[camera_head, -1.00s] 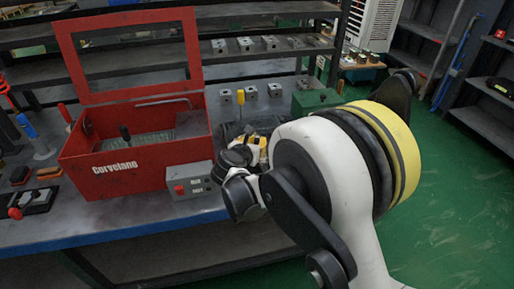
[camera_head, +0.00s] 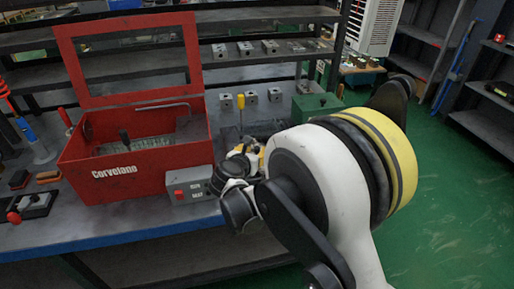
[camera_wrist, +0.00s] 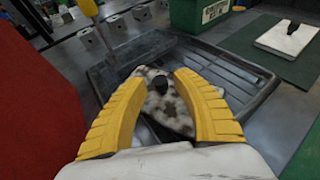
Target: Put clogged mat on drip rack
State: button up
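A mottled white-and-dark mat (camera_wrist: 168,108) with a black knob (camera_wrist: 160,84) shows between the fingers in the wrist view; it looks like the clogged mat. It lies over a black ribbed tray (camera_wrist: 222,75), which may be the drip rack. My gripper (camera_wrist: 160,78) has yellow fingers on either side of the knob, with a gap to each visible. It looks open. In the head view my gripper (camera_head: 252,152) is low over the bench, right of the red box, and my arm hides much of that spot.
A red open-lidded box (camera_head: 135,170) and grey control box (camera_head: 188,185) stand to the left. A yellow-handled tool (camera_wrist: 88,8) stands close by. A white pad with a knob (camera_wrist: 285,36) lies on a green mat (camera_wrist: 258,55). A green box (camera_wrist: 198,14) is behind the tray.

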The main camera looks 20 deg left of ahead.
jog(key=p+v, duration=0.3)
jog(key=v, duration=0.7)
jog(key=shift+s+r, duration=0.2)
jog(key=shift+r, duration=0.05)
jog(key=w+d+r+n+t+y, duration=0.2)
jog(key=d+r+n, duration=0.15)
jog(key=r, duration=0.45)
jog(key=w+d+r+n+t+y, duration=0.1)
jog(key=w+d+r+n, duration=0.15)
jog(key=r+n, duration=0.4)
jog(key=w+d+r+n+t+y, duration=0.1)
jog(key=d+r+n+t+y, duration=0.2)
jog(key=r, duration=0.7)
jog(key=s+d+r+n+g+y, duration=0.25)
jog(key=d+r+n, duration=0.2)
jog(key=n, duration=0.45)
jog(key=s+d+f+n+g+h, duration=0.2)
jog(key=s+d+f, duration=0.4)
jog(key=d, duration=0.3)
jog(key=s+d+f+n+g+h, duration=0.3)
jog(key=s+d+f+n, duration=0.3)
jog(key=s+d, duration=0.3)
jog(key=s+d+f+n+g+h, duration=0.3)
jog(key=s+d+f+n+g, duration=0.2)
jog(key=d, duration=0.4)
jog(key=shift+s+d+f+n, duration=0.15)
jog(key=shift+s+f+n, duration=0.5)
jog(key=shift+s, duration=0.55)
